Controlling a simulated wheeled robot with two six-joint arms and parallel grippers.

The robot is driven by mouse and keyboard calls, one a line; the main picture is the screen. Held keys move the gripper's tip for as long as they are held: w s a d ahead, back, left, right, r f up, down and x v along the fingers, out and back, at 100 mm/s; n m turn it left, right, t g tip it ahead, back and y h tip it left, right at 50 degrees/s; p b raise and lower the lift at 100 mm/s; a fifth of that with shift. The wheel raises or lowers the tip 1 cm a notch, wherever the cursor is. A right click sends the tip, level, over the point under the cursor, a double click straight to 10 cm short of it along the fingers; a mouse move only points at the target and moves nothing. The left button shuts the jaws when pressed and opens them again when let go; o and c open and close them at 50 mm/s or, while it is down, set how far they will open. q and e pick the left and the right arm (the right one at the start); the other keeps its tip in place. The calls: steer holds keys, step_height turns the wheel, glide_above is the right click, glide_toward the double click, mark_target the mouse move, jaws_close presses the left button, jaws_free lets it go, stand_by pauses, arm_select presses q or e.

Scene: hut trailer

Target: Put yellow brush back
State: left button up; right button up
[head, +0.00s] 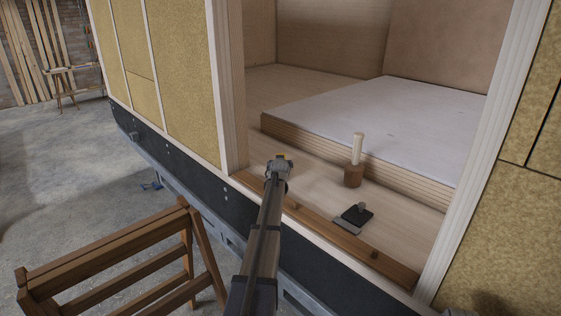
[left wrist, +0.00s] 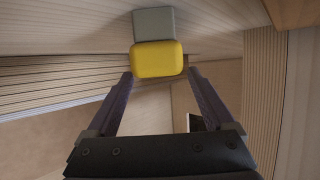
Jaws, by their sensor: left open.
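The yellow brush shows in the left wrist view as a yellow block (left wrist: 158,60) with a grey block (left wrist: 153,23) joined at its far end. In the head view only a small yellow bit of the brush (head: 282,156) shows at the tip of my left gripper (head: 279,164), on the wooden floor inside the doorway. In the left wrist view my left gripper (left wrist: 160,75) is open, with one fingertip on each side of the brush's near yellow end. I cannot tell whether the fingers touch it. My right gripper is not in view.
A mallet (head: 353,176) stands head down to the right, and a dark float-like tool (head: 357,215) lies nearer the sill (head: 320,228). A raised white-topped platform (head: 380,120) lies behind. The door posts (head: 226,90) bound the opening. A wooden sawhorse (head: 105,250) stands at front left.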

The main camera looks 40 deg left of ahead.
arm_select(q)
steer(key=p+v, duration=0.2)
steer(key=v, duration=0.7)
steer(key=shift+p, duration=0.4)
